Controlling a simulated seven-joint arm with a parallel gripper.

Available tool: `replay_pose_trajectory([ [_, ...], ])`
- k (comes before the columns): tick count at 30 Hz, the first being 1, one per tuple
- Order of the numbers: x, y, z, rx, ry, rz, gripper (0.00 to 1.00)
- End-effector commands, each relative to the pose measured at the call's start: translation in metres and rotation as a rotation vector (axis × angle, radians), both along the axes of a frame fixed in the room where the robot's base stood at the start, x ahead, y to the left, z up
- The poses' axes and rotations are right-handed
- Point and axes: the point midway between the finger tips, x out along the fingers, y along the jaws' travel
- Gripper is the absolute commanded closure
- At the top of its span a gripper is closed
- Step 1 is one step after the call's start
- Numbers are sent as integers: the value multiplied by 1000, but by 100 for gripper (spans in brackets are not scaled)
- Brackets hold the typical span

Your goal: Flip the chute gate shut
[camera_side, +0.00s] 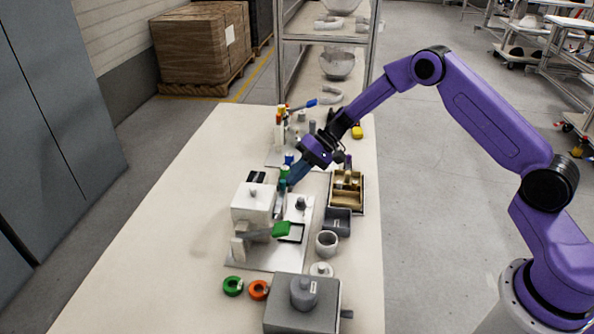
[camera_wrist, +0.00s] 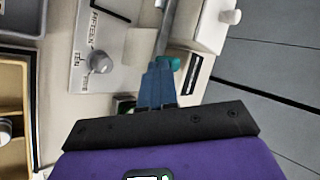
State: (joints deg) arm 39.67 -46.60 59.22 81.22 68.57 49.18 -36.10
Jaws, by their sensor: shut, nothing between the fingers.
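A white box-shaped unit (camera_side: 253,201) stands on a pale metal plate (camera_side: 268,256). A grey bar with a green end (camera_side: 282,229) sticks out from its near side, beside a dark square outline (camera_side: 294,233) on the plate; this may be the chute gate, but I cannot tell for sure. My gripper (camera_side: 291,182) points down and left by the unit's right side, with its blue fingers shut and empty. In the wrist view the gripper (camera_wrist: 159,80) has a grey strip (camera_wrist: 167,32) beyond its fingers; I cannot tell whether they touch. A teal piece shows beside the fingers.
A grey knob (camera_side: 301,203) stands on the plate. To its right are a compartment tray (camera_side: 345,205), a dark bin (camera_side: 337,222) and a pale cup (camera_side: 326,244). Green and orange rings (camera_side: 258,290) and a grey box (camera_side: 290,318) lie nearer. The table's left side is clear.

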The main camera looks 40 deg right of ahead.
Motion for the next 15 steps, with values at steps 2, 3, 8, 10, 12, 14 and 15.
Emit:
replay_pose_trajectory([
  [2,-3,3,0,0,1,4,100],
  [3,-3,3,0,0,1,4,100],
  [8,-3,4,0,1,2,6,100],
  [10,-3,4,-1,1,2,7,100],
  [12,-3,3,-1,1,2,7,100],
  [14,-4,1,-1,1,3,6,100],
  [15,-4,-2,-1,1,3,5,100],
])
